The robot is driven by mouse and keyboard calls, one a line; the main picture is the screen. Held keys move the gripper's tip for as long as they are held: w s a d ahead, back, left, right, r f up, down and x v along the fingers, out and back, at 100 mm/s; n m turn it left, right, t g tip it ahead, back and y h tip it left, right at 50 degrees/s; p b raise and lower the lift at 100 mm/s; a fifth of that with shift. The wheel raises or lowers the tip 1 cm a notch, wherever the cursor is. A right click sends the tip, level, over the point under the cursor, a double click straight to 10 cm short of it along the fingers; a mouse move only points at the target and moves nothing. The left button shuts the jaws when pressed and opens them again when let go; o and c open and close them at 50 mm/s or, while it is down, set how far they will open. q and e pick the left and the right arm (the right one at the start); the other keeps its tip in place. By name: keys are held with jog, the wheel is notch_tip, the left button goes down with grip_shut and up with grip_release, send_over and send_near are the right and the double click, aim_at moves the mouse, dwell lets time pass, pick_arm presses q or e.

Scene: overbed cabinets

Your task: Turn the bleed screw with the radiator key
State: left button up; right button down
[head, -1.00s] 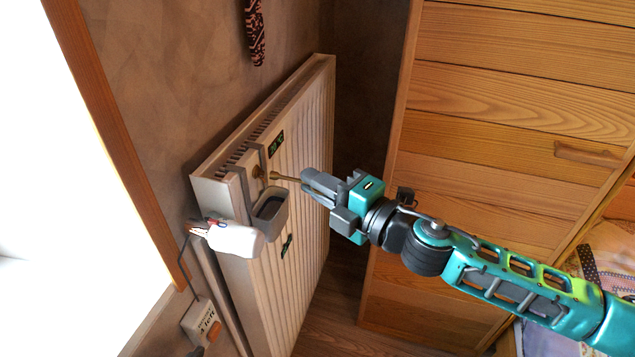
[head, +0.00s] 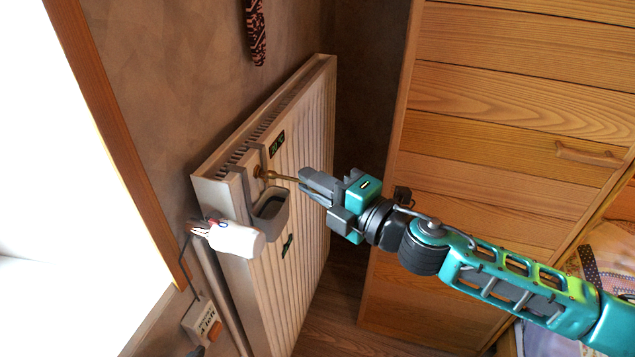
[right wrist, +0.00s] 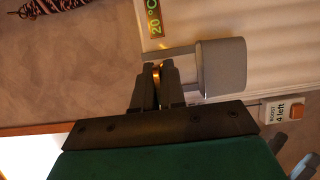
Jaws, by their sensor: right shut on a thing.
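The white radiator (head: 300,150) stands along the wall. The bleed screw (head: 258,172) shows as a small brass spot near its upper near end. My right gripper (head: 306,184) is shut on the brass radiator key (head: 284,177), whose thin shaft reaches to the screw. The key's tip meets the screw area in the head view; how it is seated is too small to tell. In the right wrist view, my right gripper (right wrist: 157,88) hides most of the key, and only a bit of brass (right wrist: 156,72) shows between the fingers. My left gripper is not in view.
A grey cup (head: 271,216) hangs on the radiator just below the key. A white thermostat head (head: 236,239) sticks out at the near end. A box marked "4 left" (head: 203,319) is below it. A wooden cabinet (head: 490,140) stands at the right.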

jog(key=shift+w+a, duration=0.25)
jog(key=shift+a, duration=0.4)
jog(key=n+y, duration=0.1)
jog(key=n, duration=0.2)
jog(key=shift+f+n+t, duration=0.1)
jog(key=shift+n+t, duration=0.2)
jog(key=n+y, duration=0.1)
jog(key=n, duration=0.2)
jog(key=n+y, duration=0.2)
jog(key=n, duration=0.1)
jog(key=shift+n, duration=0.4)
jog(key=n+g+y, duration=0.1)
jog(key=n, duration=0.2)
jog(key=n+g+y, duration=0.1)
jog(key=n+g, duration=0.1)
jog(key=n, duration=0.2)
jog(key=shift+y, duration=0.4)
jog(key=n+g, duration=0.2)
jog(key=n, duration=0.2)
jog(key=n+g+y, duration=0.1)
jog(key=n+g, duration=0.1)
jog(key=n, duration=0.2)
jog(key=shift+n, duration=0.3)
jog(key=shift+m+t, duration=0.4)
jog(key=shift+m, duration=0.6)
jog(key=shift+d, duration=0.15)
